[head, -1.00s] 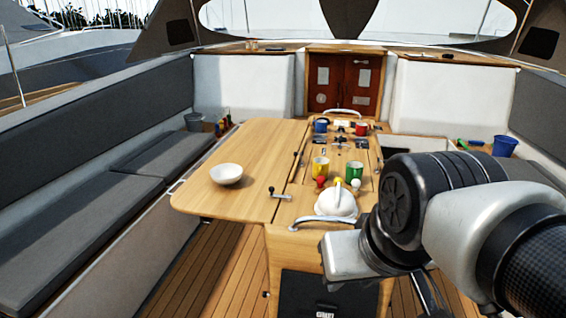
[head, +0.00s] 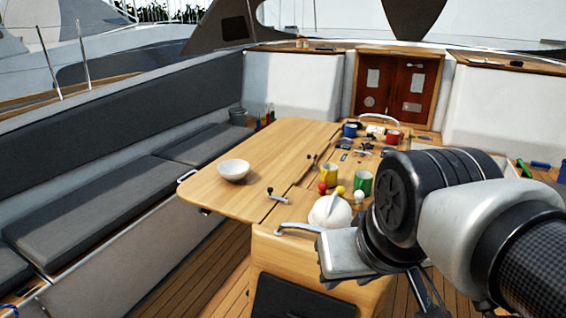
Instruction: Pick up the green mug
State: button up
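The green mug (head: 363,183) stands upright on the middle section of the wooden cockpit table (head: 262,160), right of a yellow mug (head: 329,174). A white ball-like knob sits just in front of it. My arm crosses the right side of the head view, in front of the table and to the right of the mug. Dark, thin parts of my gripper (head: 426,292) show below the arm at the bottom edge, apart from the mug. Its fingertips are not clear, so I cannot tell whether it is open or shut.
A white teapot-like vessel (head: 331,211) stands at the table's near end, with red and yellow balls behind it. A blue mug (head: 350,130) and a red mug (head: 393,137) stand farther back. A white bowl (head: 233,170) sits on the left leaf, which is otherwise mostly clear.

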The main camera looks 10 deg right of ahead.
aim_at(363, 182)
jog(key=i+l+u, duration=0.2)
jog(key=l+u, duration=0.2)
jog(key=l, duration=0.6)
jog(key=l+u, duration=0.4)
jog(key=l, duration=0.6)
jog(key=i+l+u, duration=0.2)
jog(key=l, duration=0.3)
jog(key=l+u, duration=0.25)
jog(key=l, duration=0.25)
jog(key=i+l+u, duration=0.1)
jog(key=l+u, duration=0.25)
jog(key=l, duration=0.6)
jog(key=l+u, duration=0.35)
jog(key=l, duration=0.6)
